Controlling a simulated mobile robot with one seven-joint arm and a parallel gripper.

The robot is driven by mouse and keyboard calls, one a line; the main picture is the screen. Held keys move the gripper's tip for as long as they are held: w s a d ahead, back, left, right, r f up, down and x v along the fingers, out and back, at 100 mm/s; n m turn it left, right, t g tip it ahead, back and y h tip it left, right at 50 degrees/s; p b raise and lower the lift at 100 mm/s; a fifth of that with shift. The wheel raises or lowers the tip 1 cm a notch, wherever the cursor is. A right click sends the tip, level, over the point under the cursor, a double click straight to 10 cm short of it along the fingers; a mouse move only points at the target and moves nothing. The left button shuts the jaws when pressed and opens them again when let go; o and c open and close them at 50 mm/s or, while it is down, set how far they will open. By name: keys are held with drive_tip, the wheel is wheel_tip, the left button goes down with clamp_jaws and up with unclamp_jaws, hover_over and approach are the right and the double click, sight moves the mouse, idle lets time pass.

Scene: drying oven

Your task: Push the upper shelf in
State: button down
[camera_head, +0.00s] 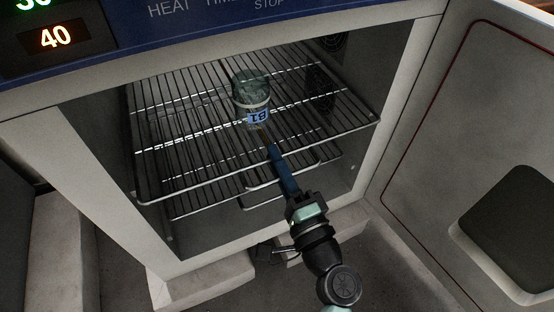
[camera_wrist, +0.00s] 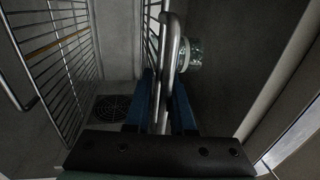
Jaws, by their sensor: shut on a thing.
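The upper shelf (camera_head: 210,182) is a wire rack in the open oven, its front rail sticking out toward the opening. A glass jar (camera_head: 250,92) with a blue-lettered label stands on it near the middle. My gripper (camera_head: 272,150) reaches in from the front with blue fingers at the shelf's front rail. In the wrist view, turned on its side, my gripper (camera_wrist: 162,95) has a finger on either side of the shelf's metal rail (camera_wrist: 172,50), shut on it. The jar (camera_wrist: 188,55) shows just beyond the rail. The exact contact is partly hidden.
A lower wire shelf (camera_wrist: 55,65) sits beneath the upper one. The oven door (camera_head: 430,130) stands wide open at the right. A control panel (camera_head: 200,22) with a lit display is above the opening. A round vent (camera_wrist: 112,110) is on the inner wall.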

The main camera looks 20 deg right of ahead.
sight(261, 134)
drive_tip(key=w, duration=0.2)
drive_tip(key=w+b, duration=0.1)
drive_tip(key=w, duration=0.1)
drive_tip(key=w+b, duration=0.1)
drive_tip(key=w, duration=0.2)
drive_tip(key=shift+w+a+r, duration=0.1)
drive_tip(key=shift+r, duration=0.3)
drive_tip(key=shift+w+r, duration=0.15)
drive_tip(key=shift+w, duration=0.25)
drive_tip(key=c, duration=0.9)
unclamp_jaws()
drive_tip(key=shift+f, duration=0.3)
